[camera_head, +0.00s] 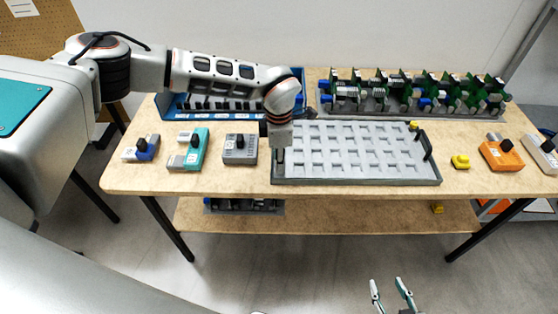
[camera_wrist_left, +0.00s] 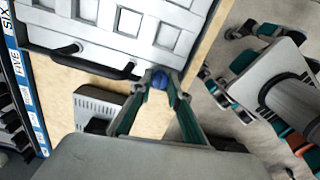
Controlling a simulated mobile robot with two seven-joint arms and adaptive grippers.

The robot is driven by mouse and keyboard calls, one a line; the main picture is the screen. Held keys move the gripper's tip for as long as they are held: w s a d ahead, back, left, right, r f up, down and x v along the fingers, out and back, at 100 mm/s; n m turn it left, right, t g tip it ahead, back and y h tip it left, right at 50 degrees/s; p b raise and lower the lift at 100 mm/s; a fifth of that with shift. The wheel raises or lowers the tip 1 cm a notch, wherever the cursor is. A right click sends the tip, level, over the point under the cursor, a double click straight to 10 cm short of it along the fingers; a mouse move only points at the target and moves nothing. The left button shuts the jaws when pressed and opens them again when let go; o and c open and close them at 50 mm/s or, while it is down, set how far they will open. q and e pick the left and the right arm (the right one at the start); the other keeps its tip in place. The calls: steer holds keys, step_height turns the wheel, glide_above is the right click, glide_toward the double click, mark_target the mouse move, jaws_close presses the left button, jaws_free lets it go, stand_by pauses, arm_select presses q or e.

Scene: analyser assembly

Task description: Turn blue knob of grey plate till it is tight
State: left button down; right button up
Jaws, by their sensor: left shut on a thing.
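The grey plate (camera_head: 355,152) lies on the table, a light grey grid in a darker frame with a black handle at each short end. It also shows at the top of the left wrist view (camera_wrist_left: 98,38). The blue knob (camera_wrist_left: 160,80) sits at a corner of the plate, next to a black handle. My left gripper (camera_wrist_left: 161,76) is shut on the blue knob, one finger on each side. In the head view my left gripper (camera_head: 279,158) points down at the plate's near left corner and hides the knob. My right gripper (camera_head: 391,284) is open and empty, low in front of the table.
A grey module (camera_head: 240,149), a teal module (camera_head: 190,150) and a blue-grey module (camera_head: 140,149) stand left of the plate. A blue rack (camera_head: 176,106) and a rack of green boards (camera_head: 410,98) stand behind. A yellow part (camera_head: 460,162) and an orange module (camera_head: 501,153) are at right.

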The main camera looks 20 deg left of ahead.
arm_select(q)
steer(key=m, duration=0.3)
steer(key=shift+w+r+m, duration=0.1)
steer(key=shift+r+m, duration=0.05)
steer(key=shift+m, duration=0.25)
steer(key=m, duration=0.3)
steer(key=shift+m, duration=0.3)
steer(key=m+p, duration=0.1)
steer(key=m, duration=0.9)
steer(key=shift+w, duration=0.1)
steer(key=m+p, duration=0.1)
steer(key=m, duration=0.1)
steer(key=shift+r+m, duration=0.1)
steer(key=shift+m, duration=0.2)
steer(key=m, duration=0.3)
steer(key=shift+m, duration=0.3)
steer(key=shift+m+p, duration=0.35)
steer(key=shift+m, duration=1.65)
arm_select(e)
steer(key=shift+s+d+r+h, duration=0.1)
steer(key=shift+s+d+h, duration=0.35)
steer(key=shift+d, duration=0.4)
arm_select(q)
steer(key=shift+w, duration=0.1)
